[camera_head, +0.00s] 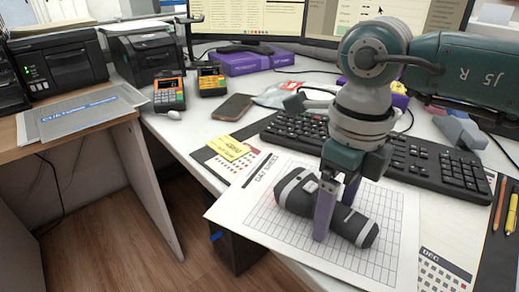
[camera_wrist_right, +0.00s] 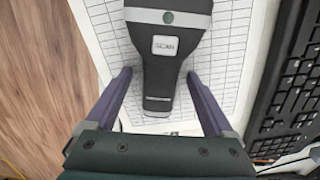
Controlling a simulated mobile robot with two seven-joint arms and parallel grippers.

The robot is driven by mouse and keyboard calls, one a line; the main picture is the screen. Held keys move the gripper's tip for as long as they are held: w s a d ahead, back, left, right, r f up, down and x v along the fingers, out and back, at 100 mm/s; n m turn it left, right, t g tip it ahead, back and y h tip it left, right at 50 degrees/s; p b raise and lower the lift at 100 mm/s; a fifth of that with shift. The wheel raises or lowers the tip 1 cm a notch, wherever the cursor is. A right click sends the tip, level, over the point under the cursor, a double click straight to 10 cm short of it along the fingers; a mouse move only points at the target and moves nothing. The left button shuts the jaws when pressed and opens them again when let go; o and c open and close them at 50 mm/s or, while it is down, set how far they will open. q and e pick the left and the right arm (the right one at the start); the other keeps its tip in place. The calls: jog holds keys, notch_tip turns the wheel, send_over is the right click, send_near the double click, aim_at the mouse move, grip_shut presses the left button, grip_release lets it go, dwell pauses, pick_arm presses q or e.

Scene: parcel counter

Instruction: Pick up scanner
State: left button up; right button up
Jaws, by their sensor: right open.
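The scanner (camera_head: 297,192) is black and grey and lies on a white day sheet (camera_head: 398,240) on the desk. In the right wrist view the scanner (camera_wrist_right: 168,62) shows a button marked SCAN and a round green button, with its narrow end toward me. My right gripper (camera_head: 335,218) reaches down from above. Its two purple fingers stand open, one on each side of the scanner. In the right wrist view the fingers (camera_wrist_right: 158,75) show a gap to the scanner's narrow part on both sides. My left gripper is in neither view.
A black keyboard (camera_head: 412,160) lies just behind the scanner, with monitors further back. Yellow sticky notes (camera_head: 229,148), a phone (camera_head: 233,107) and card terminals (camera_head: 169,94) are to the left. Pens (camera_head: 500,205) lie at the right. The desk's front edge is close.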

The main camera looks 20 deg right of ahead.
grip_shut()
dwell(0.6)
jog(key=shift+r, duration=0.1)
